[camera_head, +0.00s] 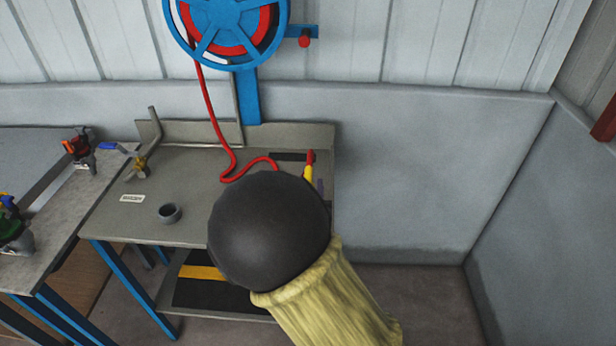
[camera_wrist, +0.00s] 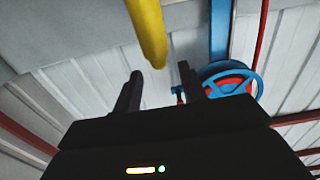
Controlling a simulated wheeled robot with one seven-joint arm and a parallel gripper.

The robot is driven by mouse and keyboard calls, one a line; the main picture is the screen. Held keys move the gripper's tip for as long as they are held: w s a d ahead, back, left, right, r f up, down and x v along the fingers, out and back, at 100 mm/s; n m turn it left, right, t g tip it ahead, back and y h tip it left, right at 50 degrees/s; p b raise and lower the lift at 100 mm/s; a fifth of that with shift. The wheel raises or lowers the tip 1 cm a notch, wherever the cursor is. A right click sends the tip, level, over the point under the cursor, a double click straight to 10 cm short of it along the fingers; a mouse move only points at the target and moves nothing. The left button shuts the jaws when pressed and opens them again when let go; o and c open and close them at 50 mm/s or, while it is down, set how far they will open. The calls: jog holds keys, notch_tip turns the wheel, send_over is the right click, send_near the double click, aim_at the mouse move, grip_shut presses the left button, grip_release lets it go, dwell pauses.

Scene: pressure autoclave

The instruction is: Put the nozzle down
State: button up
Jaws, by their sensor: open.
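The nozzle, yellow with a red end (camera_head: 308,174), shows just past my dark arm joint in the head view. Its lower part is hidden there. In the wrist view a yellow rod (camera_wrist: 147,32), likely the nozzle, is at the top, just beyond the fingertips. My gripper (camera_wrist: 159,72) is open, its two dark fingers apart with a gap between them. I see no contact with the rod. In the head view my arm hides most of the gripper. A grey ring-shaped cup (camera_head: 169,213) stands on the grey bench (camera_head: 190,180), empty as far as I can see.
A red hose (camera_head: 212,120) runs from the blue and red reel (camera_head: 228,25) onto the bench. A white label (camera_head: 132,198) lies left of the cup. A brass valve (camera_head: 140,163) is at the back left. A side table (camera_head: 50,240) holds other fittings. The floor right is clear.

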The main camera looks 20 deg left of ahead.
jog(key=v, duration=0.6)
jog(key=shift+s, duration=0.3)
dwell(0.4)
jog(key=w+d+f+m+g+h, duration=0.1)
jog(key=w+d+f+g, duration=0.2)
jog(key=d, duration=0.4)
jog(key=w+d+f+m+g+h, duration=0.1)
jog(key=d+f+g+h, duration=0.15)
jog(key=d+g, duration=0.35)
jog(key=s+d+g, duration=0.3)
jog(key=s+d, duration=0.3)
jog(key=d, duration=0.3)
jog(key=s+d+g, duration=0.2)
jog(key=s+d, duration=0.4)
jog(key=d, duration=0.3)
jog(key=shift+s+m+g+h, duration=0.25)
jog(key=shift+m+g+h, duration=0.15)
jog(key=shift+h, duration=0.05)
